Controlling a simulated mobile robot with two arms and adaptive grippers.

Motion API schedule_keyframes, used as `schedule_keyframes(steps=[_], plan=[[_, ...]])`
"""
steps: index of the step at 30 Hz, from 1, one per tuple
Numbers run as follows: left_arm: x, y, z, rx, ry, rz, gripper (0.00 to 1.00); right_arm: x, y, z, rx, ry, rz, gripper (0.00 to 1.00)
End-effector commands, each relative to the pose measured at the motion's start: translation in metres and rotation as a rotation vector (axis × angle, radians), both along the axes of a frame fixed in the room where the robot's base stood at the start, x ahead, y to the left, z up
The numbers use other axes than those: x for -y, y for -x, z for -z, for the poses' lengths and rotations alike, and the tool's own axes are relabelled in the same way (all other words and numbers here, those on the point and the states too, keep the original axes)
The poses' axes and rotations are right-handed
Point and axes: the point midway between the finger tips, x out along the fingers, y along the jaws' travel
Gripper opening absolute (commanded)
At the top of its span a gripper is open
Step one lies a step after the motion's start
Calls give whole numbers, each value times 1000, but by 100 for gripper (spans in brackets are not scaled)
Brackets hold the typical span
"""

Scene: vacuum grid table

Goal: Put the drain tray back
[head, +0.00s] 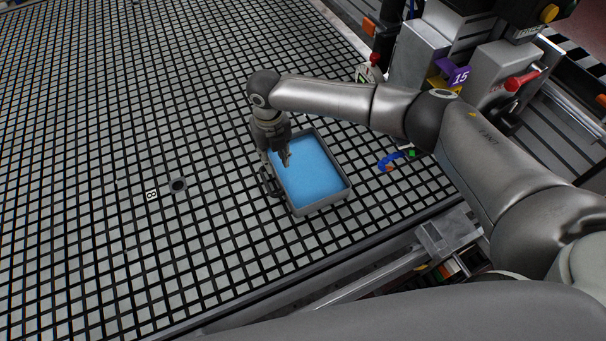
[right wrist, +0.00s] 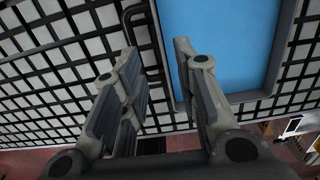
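The drain tray (head: 345,192) is a grey rectangular tray with a bright blue inside, lying on the grid table. It has a dark handle (head: 268,182) on its left side. My right gripper (head: 286,158) points down at the tray's left edge, close to the handle. In the right wrist view the gripper (right wrist: 157,52) is open, with nothing between its fingers. The handle (right wrist: 150,25) shows beyond the fingertips, and the tray (right wrist: 258,98) is to the right, partly behind one finger. My left gripper is out of view.
The grid table (head: 90,120) is mostly free to the left of the tray. A small dark round fitting (head: 178,185) sits there. A blue curved item (head: 388,161) lies to the tray's right. Grey machine units (head: 418,52) with a purple tag (head: 459,76) stand at the back right.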

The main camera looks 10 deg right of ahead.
Motion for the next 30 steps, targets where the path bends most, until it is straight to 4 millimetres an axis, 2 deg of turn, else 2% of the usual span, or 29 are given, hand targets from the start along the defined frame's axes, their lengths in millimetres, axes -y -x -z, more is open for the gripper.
schedule_keyframes(steps=[1, 3, 11, 21, 29, 30], plan=[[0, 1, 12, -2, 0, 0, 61, 0, 0, 14, 0, 0, 0, 29], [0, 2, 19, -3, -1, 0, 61, 0, 0, 23, 1, 0, 1, 29], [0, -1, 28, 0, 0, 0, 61, 0, 1, 36, 0, 0, 1, 29], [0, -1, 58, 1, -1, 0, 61, 2, 4, 80, 1, -1, 3, 29], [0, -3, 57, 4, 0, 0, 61, 2, 4, 80, 1, -1, 3, 29], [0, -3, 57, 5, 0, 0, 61, 2, 4, 80, 1, -1, 3, 26]])
